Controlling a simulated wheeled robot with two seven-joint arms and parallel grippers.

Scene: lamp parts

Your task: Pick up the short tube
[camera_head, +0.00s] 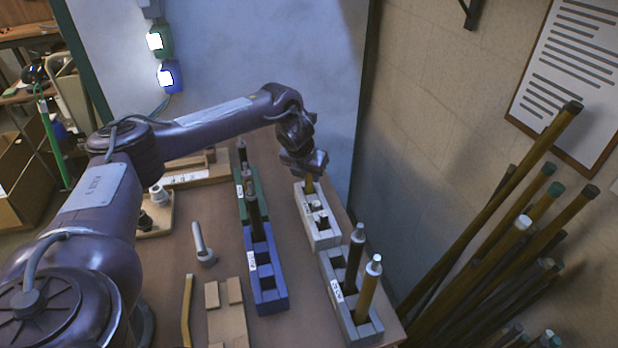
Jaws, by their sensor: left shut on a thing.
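My left gripper (308,172) is above the far end of the white rack (322,240), pointing down. It is shut on a short brass-coloured tube (310,186), whose lower part shows just below the fingers. The tube stands upright at the rack's far end; whether its bottom is still in the slot I cannot tell. The gripper hides the tube's top. My right gripper is not in view.
A grey rack (362,335) nearer me holds a dark tube (354,258) and a longer brass tube (368,288). A blue rack (268,297) and a green rack (262,188) hold dark tubes to the left. Long poles (500,250) lean at the right wall.

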